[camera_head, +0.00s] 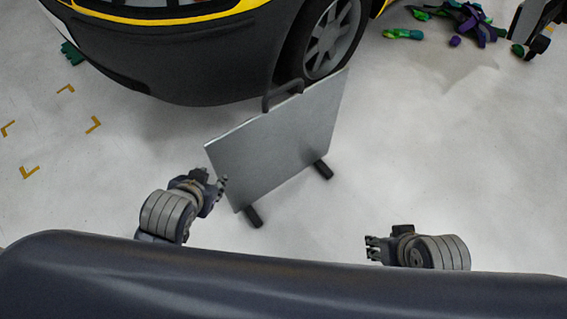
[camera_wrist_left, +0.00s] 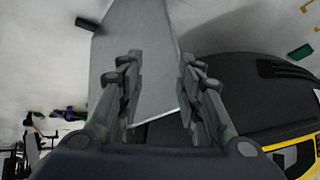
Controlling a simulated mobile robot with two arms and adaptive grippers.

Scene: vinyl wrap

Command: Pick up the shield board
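The shield board (camera_head: 280,140) is a flat grey panel with a dark handle (camera_head: 283,93) on its top edge and two dark feet below. It stands tilted on the floor in the middle of the head view. My left gripper (camera_head: 222,184) is at its left edge. In the left wrist view, the board (camera_wrist_left: 145,50) fills the space beyond and between the spread fingers of my left gripper (camera_wrist_left: 158,75). The fingers look open, and I cannot tell whether they touch the board. My right gripper (camera_head: 371,249) is empty, right of the board and apart from it; its fingers look spread.
A black and yellow car (camera_head: 190,50) stands just behind the board, its wheel (camera_head: 328,40) close to the handle. Green and purple items (camera_head: 460,22) lie at the back right. Yellow corner marks (camera_head: 93,124) are on the left floor.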

